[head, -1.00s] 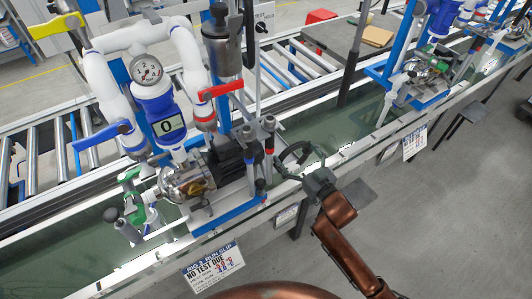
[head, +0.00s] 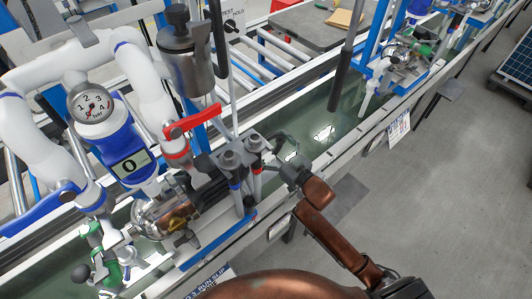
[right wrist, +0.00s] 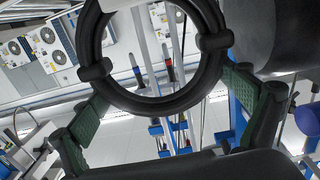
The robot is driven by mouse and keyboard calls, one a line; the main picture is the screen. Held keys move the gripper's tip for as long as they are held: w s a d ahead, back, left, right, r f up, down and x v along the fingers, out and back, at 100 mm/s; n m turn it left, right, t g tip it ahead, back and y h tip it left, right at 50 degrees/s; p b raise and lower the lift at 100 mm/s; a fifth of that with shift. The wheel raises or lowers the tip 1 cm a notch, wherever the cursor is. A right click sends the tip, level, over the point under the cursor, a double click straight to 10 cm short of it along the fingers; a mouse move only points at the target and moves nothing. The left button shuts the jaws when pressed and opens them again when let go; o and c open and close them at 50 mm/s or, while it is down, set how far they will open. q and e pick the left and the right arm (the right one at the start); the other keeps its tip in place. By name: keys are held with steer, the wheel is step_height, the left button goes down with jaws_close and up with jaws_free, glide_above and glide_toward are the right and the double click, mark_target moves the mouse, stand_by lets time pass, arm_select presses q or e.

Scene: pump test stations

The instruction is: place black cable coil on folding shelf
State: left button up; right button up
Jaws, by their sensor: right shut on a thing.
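The black cable coil (right wrist: 154,104) is a thick dark ring with bands around it, large in the right wrist view. My right gripper (right wrist: 162,100) has its green-padded fingers on either side of the coil and is shut on it. In the head view my right gripper (head: 288,168) is over the bench's near edge, beside the pump station; the coil is hard to make out there. A grey flat panel, apparently the folding shelf (head: 346,198), sticks out from the bench's near side, below and right of the gripper. Nothing shows on its visible part. My left gripper is out of view.
The pump station with a gauge (head: 92,104), a red lever (head: 192,121) and upright posts (head: 232,165) stands close left of the gripper. A dark hanging bar (head: 340,80) is behind. The floor at right is open.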

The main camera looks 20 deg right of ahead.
mark_target(268, 158)
steer(key=shift+f, duration=0.25)
step_height(268, 158, down, 4)
steer(key=shift+r+b, duration=0.15)
steer(key=shift+b, duration=0.55)
steer(key=shift+f, duration=0.4)
steer(key=o, duration=1.2)
steer(key=shift+o, duration=0.9)
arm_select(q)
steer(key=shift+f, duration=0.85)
arm_select(e)
steer(key=shift+s, duration=0.15)
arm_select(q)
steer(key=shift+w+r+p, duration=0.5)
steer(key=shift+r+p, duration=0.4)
arm_select(e)
steer(key=v, duration=1.1)
steer(key=shift+s+d, duration=0.2)
steer(key=shift+s, duration=0.15)
